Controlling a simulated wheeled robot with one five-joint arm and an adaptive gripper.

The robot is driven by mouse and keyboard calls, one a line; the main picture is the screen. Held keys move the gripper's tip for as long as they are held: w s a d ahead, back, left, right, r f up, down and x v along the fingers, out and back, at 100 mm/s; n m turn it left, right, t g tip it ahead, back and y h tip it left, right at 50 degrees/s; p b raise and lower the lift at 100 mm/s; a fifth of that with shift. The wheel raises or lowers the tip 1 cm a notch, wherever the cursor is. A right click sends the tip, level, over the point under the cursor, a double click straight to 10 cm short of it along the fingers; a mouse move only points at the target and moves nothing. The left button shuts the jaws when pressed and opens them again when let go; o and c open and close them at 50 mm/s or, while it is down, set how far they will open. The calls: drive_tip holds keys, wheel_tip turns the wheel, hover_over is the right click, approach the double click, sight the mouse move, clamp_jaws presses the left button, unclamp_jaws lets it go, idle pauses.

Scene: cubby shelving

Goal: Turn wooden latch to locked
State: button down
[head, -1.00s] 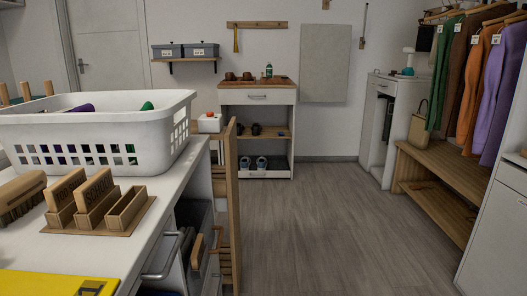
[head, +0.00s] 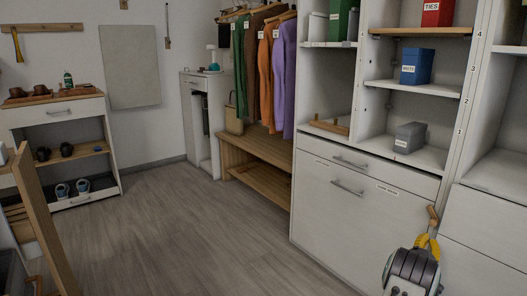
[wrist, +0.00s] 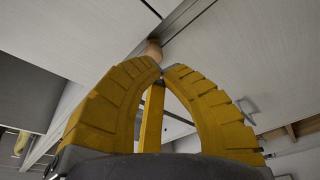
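The wooden latch (head: 432,215) is a small brown bar on the white cabinet front, at the seam by the upright post, right of the large door. It looks tilted in the head view. My gripper (head: 427,238), with yellow ridged fingers, is just below it, close to the cabinet. In the wrist view the fingertips (wrist: 164,68) of my gripper come together almost tip to tip, with nothing seen between them. The rounded wooden end of the latch (wrist: 153,49) shows just beyond the tips. I cannot tell whether they touch; part of the latch is hidden.
The large white door (head: 345,205) and a drawer (head: 370,170) have bar handles. Shelves above hold a blue box (head: 416,68), a grey box (head: 409,138), a red box (head: 437,13) and a green box (head: 343,20). A wooden bench (head: 255,160) stands behind. Floor at centre is clear.

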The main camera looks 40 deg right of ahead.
sight(439, 229)
drive_tip(key=shift+s+f+x, duration=0.15)
drive_tip(key=shift+s+x, duration=0.05)
drive_tip(key=shift+x, duration=0.8)
drive_tip(key=shift+s+f+x, duration=0.1)
drive_tip(key=shift+s+x, duration=0.1)
drive_tip(key=shift+x, duration=0.85)
drive_tip(key=shift+s+f+x, duration=0.15)
drive_tip(key=shift+s+x, duration=0.05)
drive_tip(key=shift+x, duration=0.8)
drive_tip(key=shift+d, duration=0.25)
drive_tip(key=shift+w+r, duration=0.35)
drive_tip(key=shift+r, duration=0.35)
drive_tip(key=shift+s+r, duration=0.4)
drive_tip(key=shift+r, duration=0.3)
drive_tip(key=shift+s+f, duration=0.15)
drive_tip(key=shift+s, duration=0.2)
drive_tip(key=shift+f, duration=0.25)
drive_tip(key=shift+r, duration=0.1)
